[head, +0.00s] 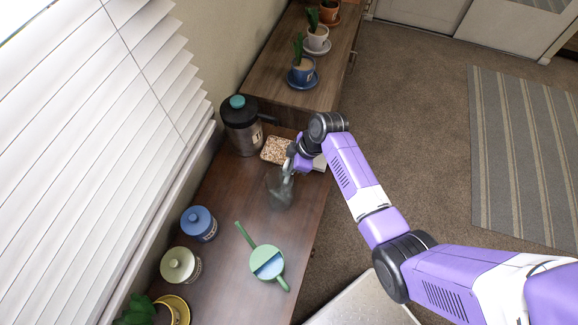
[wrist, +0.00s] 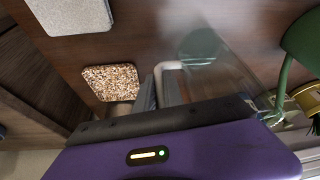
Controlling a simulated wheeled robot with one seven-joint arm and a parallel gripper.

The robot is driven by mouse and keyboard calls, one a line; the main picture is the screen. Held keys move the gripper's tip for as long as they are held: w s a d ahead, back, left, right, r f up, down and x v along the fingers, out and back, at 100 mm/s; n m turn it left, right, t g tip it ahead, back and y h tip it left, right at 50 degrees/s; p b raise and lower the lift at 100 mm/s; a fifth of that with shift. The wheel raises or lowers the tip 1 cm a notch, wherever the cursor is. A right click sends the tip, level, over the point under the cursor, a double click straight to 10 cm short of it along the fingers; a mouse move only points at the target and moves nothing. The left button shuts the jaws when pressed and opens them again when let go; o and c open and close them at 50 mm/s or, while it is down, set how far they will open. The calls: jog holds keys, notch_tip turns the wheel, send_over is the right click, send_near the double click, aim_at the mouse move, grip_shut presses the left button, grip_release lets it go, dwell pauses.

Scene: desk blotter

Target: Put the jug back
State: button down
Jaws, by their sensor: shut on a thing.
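The jug (head: 279,190) is clear, greyish glass and looks upright over the dark wood desk. My gripper (head: 289,166) is shut on it at the upper side, where its handle seems to be. In the wrist view the see-through jug (wrist: 204,62) extends right of the fingers (wrist: 167,86), with a pale curved handle between them. Whether its base touches the desk I cannot tell. A speckled brown square mat (head: 276,150) lies just beyond the jug, bare; it also shows in the wrist view (wrist: 110,83). A pale grey square mat (wrist: 72,14) is at the wrist view's top left.
A dark container with a teal lid (head: 241,126) stands beyond the jug, by the wall. A green watering can (head: 267,264), a blue jar (head: 199,223) and a cream jar (head: 180,265) stand nearer. Potted plants (head: 302,70) line the further cabinet. Blinds edge the left.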

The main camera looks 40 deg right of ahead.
jog(key=shift+f, duration=0.15)
jog(key=c, duration=1.5)
grip_release()
jog(key=shift+o, duration=0.2)
jog(key=shift+r, duration=0.25)
jog(key=v, duration=1.1)
jog(key=shift+r, duration=0.3)
jog(key=shift+s+d, duration=0.1)
